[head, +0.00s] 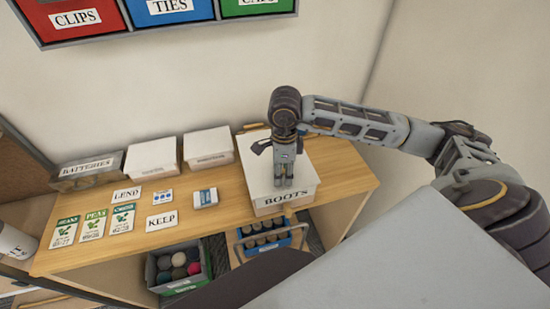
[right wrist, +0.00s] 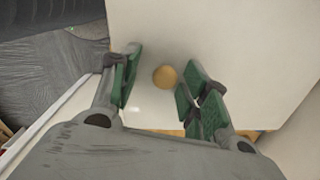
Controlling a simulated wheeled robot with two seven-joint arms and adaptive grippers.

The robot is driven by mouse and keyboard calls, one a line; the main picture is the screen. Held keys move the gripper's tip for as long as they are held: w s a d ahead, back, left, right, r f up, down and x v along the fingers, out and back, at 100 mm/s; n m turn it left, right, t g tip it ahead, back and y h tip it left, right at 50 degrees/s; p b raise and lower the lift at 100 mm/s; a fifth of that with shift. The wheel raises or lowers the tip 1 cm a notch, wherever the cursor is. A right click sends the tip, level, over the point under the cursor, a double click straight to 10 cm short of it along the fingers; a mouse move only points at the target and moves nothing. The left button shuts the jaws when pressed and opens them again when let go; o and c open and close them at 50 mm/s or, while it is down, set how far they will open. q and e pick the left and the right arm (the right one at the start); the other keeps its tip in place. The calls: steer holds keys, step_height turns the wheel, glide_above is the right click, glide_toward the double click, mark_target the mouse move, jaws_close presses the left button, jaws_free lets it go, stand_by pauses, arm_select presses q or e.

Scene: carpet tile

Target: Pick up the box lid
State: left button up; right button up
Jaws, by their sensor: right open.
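A white box labelled BOOTS (head: 287,199) stands at the right of the wooden table, with its flat white lid (head: 308,175) on top. My right gripper (head: 283,183) points down over the lid. In the right wrist view the lid (right wrist: 220,35) fills most of the picture, and a round wooden knob (right wrist: 165,77) stands on it. The right gripper's green-padded fingers (right wrist: 157,88) are open, one on each side of the knob, with gaps between. I cannot tell how far the fingertips are above the lid. The knob is hidden in the head view. My left gripper is out of view.
White boxes (head: 152,158) and a BATTERIES box (head: 88,171) line the table's back. LEND (head: 126,194) and KEEP (head: 161,220) cards and seed packets (head: 93,225) lie left. Below are a crate of balls (head: 178,267) and a blue bottle carrier (head: 265,241). Wall bins (head: 75,18) hang above.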

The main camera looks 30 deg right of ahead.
steer(key=shift+f, duration=0.1)
stand_by(0.4)
jaws_close()
stand_by(0.3)
step_height(320, 180, up, 10)
steer(key=b, duration=0.1)
steer(key=shift+b, duration=0.35)
stand_by(0.6)
